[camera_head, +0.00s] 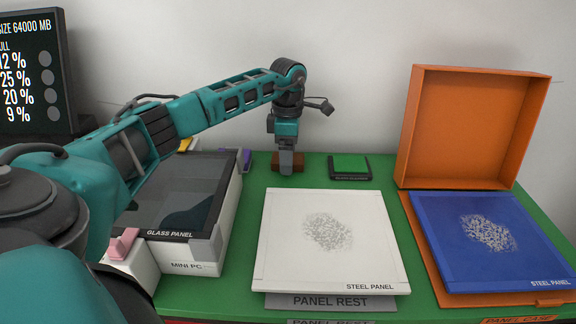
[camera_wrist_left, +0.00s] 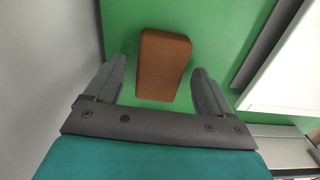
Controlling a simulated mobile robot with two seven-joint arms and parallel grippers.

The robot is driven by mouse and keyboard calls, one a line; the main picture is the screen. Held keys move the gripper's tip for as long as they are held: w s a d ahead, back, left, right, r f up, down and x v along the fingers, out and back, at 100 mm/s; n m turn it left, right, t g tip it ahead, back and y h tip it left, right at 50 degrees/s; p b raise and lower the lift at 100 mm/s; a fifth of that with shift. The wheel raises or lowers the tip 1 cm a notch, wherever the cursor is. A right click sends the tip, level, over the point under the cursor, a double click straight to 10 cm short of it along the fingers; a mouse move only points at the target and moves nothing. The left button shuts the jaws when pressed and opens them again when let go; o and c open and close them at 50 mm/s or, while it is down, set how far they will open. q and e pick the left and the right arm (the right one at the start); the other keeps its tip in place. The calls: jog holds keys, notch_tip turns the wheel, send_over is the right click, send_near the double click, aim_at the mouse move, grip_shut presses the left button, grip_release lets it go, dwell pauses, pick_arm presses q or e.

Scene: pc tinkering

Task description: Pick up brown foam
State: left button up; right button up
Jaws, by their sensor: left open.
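The brown foam (camera_wrist_left: 163,65) is a small brown block lying on the green table top. In the head view the brown foam (camera_head: 278,160) lies at the back of the table, partly hidden by my left gripper (camera_head: 287,169). In the left wrist view my left gripper (camera_wrist_left: 160,84) is open, and the near part of the block lies between its two fingers, with gaps on both sides. My right gripper is in neither view.
A mini PC with a glass panel (camera_head: 175,195) stands left. A white steel panel (camera_head: 375,225) rests on the panel rest (camera_head: 331,301). An open orange panel case (camera_head: 470,125) holds a blue steel panel (camera_head: 440,240). A wall (camera_head: 350,70) stands behind.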

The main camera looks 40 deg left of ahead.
pick_arm(q)
jog(key=c, duration=1.1)
jog(key=shift+r, duration=0.1)
notch_tip(320, 180, up, 20)
jog(key=p, duration=0.5)
